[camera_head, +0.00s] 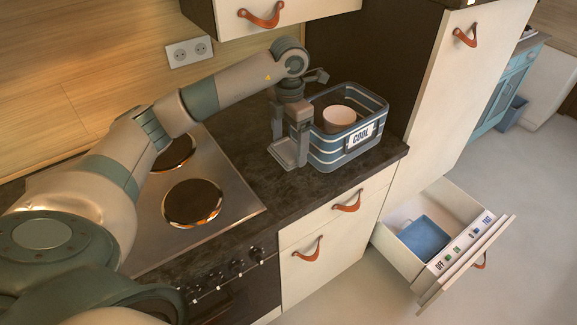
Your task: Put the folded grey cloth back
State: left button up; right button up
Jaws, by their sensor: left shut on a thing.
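My left gripper (289,150) reaches in over the dark counter, pointing down just left of the striped basket. It is shut on a small grey thing low between its fingers, which looks like the folded grey cloth; its outline is hard to tell from the grey fingers. I cannot tell whether it touches the counter. No other grey cloth shows. My right gripper is out of view.
A blue striped basket (327,155) labelled COOL holds a pale cup (339,117). Left is a hob (230,172). Bottom right, an open drawer (461,204) holds a blue square item (425,238). A tall cabinet (470,80) stands right of the basket. Front counter is clear.

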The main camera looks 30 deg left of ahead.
aim_at(289, 146)
pick_arm(q)
notch_tip(289, 146, down, 4)
jog(key=shift+s+r+p, duration=0.1)
jog(key=shift+r+p, duration=0.15)
jog(key=shift+p, duration=0.3)
jog(key=shift+f, duration=0.25)
jog(key=shift+f, duration=0.35)
jog(key=shift+f+p, duration=0.75)
jog(key=shift+f, duration=0.8)
